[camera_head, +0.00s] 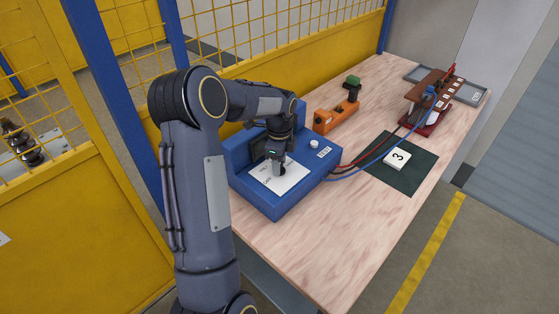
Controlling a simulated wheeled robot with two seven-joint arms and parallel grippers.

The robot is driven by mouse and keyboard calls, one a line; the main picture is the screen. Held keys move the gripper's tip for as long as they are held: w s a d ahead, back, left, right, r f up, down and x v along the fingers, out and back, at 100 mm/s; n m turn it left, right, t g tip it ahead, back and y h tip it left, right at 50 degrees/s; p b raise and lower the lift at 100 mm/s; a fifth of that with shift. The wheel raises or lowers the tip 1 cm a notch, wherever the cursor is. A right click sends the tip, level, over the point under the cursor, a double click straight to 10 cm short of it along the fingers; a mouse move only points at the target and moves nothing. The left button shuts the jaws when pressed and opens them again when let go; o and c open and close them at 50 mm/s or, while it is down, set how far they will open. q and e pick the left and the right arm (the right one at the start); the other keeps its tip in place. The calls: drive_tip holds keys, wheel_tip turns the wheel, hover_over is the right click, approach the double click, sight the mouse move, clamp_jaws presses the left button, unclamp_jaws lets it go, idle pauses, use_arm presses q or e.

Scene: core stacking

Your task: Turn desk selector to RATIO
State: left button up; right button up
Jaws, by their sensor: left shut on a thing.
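The blue desk instrument (262,207) stands at the near left part of the wooden table. A white label plate (290,181) lies on its top, with small print that I cannot read. My left gripper (279,172) reaches down onto this plate from above and is shut on the selector knob. The knob is mostly hidden by the gripper, so the position it points to cannot be told. A white round button (314,144) sits on the instrument to the right of the gripper. My right gripper is not in view.
Red and blue cables (372,158) run from the instrument to a dark red stand (432,98). A dark mat (412,181) bears a white block marked 3 (397,160). An orange device (336,117) stands behind. A yellow mesh fence (280,50) borders the table. The table's front (330,245) is clear.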

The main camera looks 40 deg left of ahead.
use_arm(q)
drive_tip(key=m+p, duration=0.1)
drive_tip(key=m, duration=0.3)
drive_tip(key=shift+m, duration=0.4)
idle(0.4)
drive_tip(key=o, duration=1)
drive_tip(key=shift+r+b, duration=0.4)
drive_tip(key=shift+r, duration=3.55)
